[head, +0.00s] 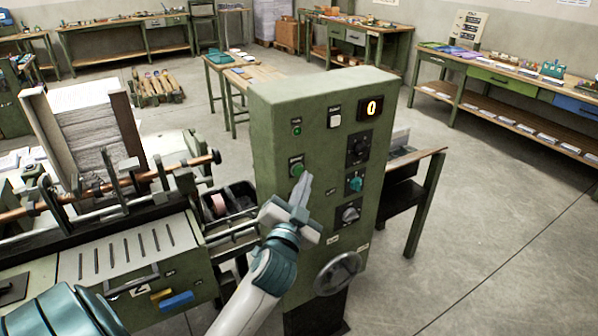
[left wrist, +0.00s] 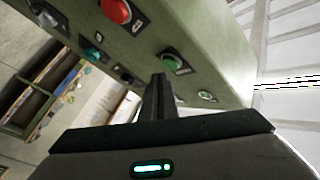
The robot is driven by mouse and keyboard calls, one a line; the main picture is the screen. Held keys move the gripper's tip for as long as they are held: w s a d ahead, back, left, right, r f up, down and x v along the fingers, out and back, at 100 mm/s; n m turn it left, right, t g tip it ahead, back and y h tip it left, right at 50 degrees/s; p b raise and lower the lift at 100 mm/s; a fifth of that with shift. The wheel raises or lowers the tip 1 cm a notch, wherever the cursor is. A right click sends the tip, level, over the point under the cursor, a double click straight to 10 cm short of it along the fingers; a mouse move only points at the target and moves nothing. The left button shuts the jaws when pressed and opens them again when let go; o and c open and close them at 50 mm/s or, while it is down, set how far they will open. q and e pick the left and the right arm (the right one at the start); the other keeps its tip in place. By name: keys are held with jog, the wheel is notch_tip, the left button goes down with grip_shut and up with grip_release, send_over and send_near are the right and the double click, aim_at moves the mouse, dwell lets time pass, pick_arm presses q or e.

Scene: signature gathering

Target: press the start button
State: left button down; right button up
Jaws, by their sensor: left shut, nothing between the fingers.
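The start button is a round green push button (head: 297,170) on the front of the green control cabinet (head: 275,110). My left gripper (head: 304,180) has its fingers together and empty, with the tips just below and right of the green button in the head view. In the left wrist view the closed fingers (left wrist: 158,82) point at the panel, and the green button (left wrist: 172,62) shows just beyond and right of the tips. I cannot tell whether they touch. A red button (left wrist: 115,10) shows in the left wrist view. My right gripper is not in view.
The cabinet also carries a small green lamp (head: 296,128), a lit display (head: 370,108), several knobs and a handwheel (head: 338,273). A machine with a slotted plate (head: 125,255) and copper-coloured roller stands left. Workbenches line the walls. The floor at right is clear.

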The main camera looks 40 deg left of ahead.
pick_arm(q)
jog(key=shift+a, duration=0.15)
dwell(0.5)
jog(key=shift+w+a, duration=0.15)
jog(key=shift+a, duration=0.15)
jog(key=shift+w+a+p, duration=0.15)
jog(key=shift+a+p, duration=0.2)
jog(key=shift+a, duration=0.05)
dwell(1.0)
jog(key=shift+d, duration=0.2)
jog(key=shift+s+d, duration=0.35)
jog(key=shift+d, duration=0.2)
jog(key=shift+d, duration=0.1)
jog(key=shift+s+d, duration=0.3)
jog(key=shift+d, duration=0.45)
jog(key=shift+s+d, duration=0.35)
jog(key=shift+d, duration=0.45)
jog(key=shift+s+d, duration=0.3)
jog(key=shift+d, duration=0.45)
